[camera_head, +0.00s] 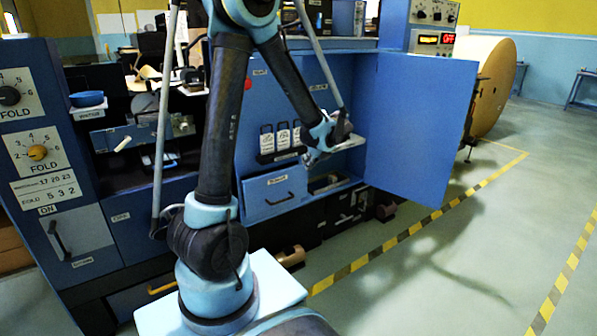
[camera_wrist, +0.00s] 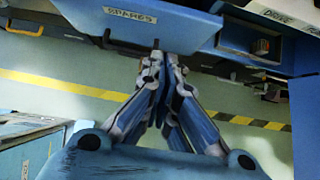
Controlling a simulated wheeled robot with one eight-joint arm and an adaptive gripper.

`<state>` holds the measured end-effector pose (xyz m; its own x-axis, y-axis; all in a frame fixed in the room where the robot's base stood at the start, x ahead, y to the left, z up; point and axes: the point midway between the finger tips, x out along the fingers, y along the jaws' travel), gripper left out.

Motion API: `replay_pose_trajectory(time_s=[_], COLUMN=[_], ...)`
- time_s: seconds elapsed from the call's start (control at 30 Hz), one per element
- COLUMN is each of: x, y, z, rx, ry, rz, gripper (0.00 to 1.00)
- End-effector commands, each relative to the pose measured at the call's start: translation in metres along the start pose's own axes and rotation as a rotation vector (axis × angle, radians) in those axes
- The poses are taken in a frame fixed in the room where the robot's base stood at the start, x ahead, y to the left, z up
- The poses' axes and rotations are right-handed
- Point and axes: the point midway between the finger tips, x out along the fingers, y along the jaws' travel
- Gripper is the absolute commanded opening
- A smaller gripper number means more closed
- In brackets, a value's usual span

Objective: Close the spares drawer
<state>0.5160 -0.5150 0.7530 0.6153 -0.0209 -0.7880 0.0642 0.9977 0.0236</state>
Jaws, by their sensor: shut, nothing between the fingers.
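The spares drawer (camera_head: 262,205) is a blue front with a small white label and a dark bar handle, low in the middle of the blue machine. It appears to stand out from the machine's face. My gripper (camera_head: 314,157) is near the drawer's upper right corner in the head view. In the wrist view my gripper (camera_wrist: 164,60) is shut and empty, its fingertips close to the drawer front's edge. I cannot tell whether they touch it.
A blue cabinet door (camera_head: 415,125) stands wide open on the right, beside an open compartment (camera_head: 330,182). A large brown roll (camera_head: 493,85) stands behind it. Yellow-black floor tape (camera_head: 400,242) crosses the clear floor in front. A blue bowl (camera_head: 87,99) sits at left.

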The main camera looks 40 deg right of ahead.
Motion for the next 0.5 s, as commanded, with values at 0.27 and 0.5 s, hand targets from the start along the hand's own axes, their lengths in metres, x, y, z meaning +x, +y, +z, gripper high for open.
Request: replay_pose_trajectory(time_s=[0.27,0.5], x=[-0.006,0.015], y=[-0.029,-0.031], z=[-0.019,-0.017], rx=[-0.009,-0.011], ry=[-0.119,-0.123], rz=[-0.023,-0.023], gripper=[0.00,0.00])
